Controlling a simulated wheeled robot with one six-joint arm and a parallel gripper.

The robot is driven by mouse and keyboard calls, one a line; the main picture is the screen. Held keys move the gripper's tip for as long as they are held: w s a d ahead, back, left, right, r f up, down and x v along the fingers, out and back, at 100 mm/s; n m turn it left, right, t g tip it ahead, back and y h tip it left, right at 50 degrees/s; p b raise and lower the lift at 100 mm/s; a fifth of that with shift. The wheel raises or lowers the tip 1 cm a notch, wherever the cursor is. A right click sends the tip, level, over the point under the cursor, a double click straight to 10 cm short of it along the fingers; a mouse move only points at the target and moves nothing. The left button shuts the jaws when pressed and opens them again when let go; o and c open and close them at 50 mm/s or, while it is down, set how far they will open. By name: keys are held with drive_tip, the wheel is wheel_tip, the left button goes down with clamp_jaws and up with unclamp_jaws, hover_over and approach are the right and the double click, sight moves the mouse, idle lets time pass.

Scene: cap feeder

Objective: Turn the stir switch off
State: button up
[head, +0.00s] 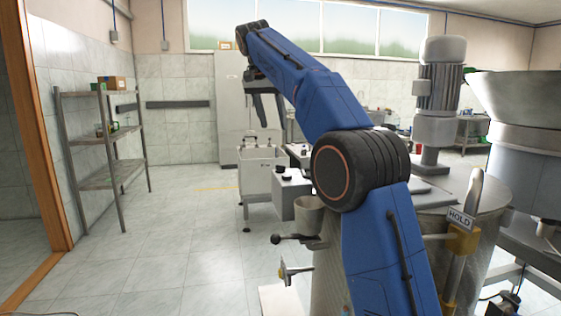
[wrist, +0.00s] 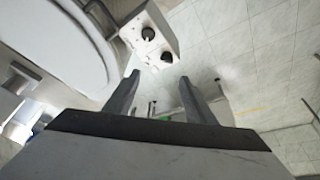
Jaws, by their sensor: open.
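A pale control box (wrist: 150,28) with two dark round knobs shows at the top middle of the wrist view. In the head view the grey box (head: 286,198) stands beside the steel tank, with a dark knob (head: 282,170) on top. My gripper (head: 262,108) hangs above and left of the box in that view. Its fingers (wrist: 159,90) are apart and empty, not touching the box.
The large steel tank (head: 335,262) carries a motor (head: 438,90) and a HOLD tag (head: 459,218). A white cart (head: 256,170) stands left of the box. A metal shelf (head: 103,143) is by the left wall. The tiled floor between is clear.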

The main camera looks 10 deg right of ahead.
drive_tip(key=w, duration=0.2)
approach(279, 171)
drive_tip(key=shift+m, duration=0.3)
drive_tip(key=w+d+f, duration=0.1)
drive_tip(key=f, duration=0.1)
drive_tip(key=w+d+f, duration=0.2)
drive_tip(key=f, duration=0.1)
drive_tip(key=shift+w+f, duration=0.1)
drive_tip(key=shift+f, duration=0.2)
drive_tip(key=c, duration=1)
